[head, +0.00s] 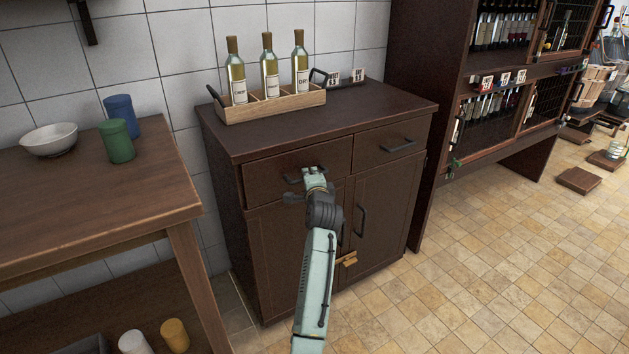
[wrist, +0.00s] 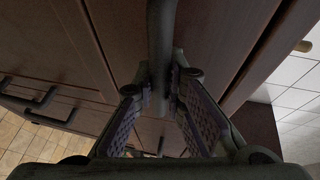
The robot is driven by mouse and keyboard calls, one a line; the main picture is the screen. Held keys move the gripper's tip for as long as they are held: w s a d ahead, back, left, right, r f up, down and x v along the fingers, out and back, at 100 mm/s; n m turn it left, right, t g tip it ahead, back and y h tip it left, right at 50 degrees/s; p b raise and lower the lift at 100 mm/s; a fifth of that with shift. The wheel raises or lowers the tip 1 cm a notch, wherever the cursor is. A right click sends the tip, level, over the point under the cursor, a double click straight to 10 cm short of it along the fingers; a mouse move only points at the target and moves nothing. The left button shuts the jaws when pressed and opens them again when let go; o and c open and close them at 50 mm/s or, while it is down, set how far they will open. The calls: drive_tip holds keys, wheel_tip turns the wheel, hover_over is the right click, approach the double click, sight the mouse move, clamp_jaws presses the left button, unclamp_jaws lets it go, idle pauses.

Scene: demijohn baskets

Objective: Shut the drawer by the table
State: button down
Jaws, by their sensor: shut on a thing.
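The drawer by the table is the left drawer (head: 268,178) of a dark brown cabinet. Its front seems nearly level with the cabinet face; I cannot tell whether a small gap is left. Its dark bar handle (head: 292,180) is partly hidden behind my gripper (head: 312,178). In the wrist view, my gripper (wrist: 160,84) is shut on the handle (wrist: 161,35), with a finger pad on each side of the bar. The wooden table (head: 100,215) stands left of the cabinet.
The right drawer (head: 392,145) looks shut, and two doors are below. A wooden crate (head: 270,107) with three bottles stands on the cabinet. A bowl (head: 49,139), green cup (head: 117,141) and blue cup (head: 121,114) are on the table. Tiled floor at right front is clear.

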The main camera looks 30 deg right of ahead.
drive_tip(key=c, duration=1.9)
unclamp_jaws()
drive_tip(key=shift+s, duration=0.1)
drive_tip(key=v, duration=1.2)
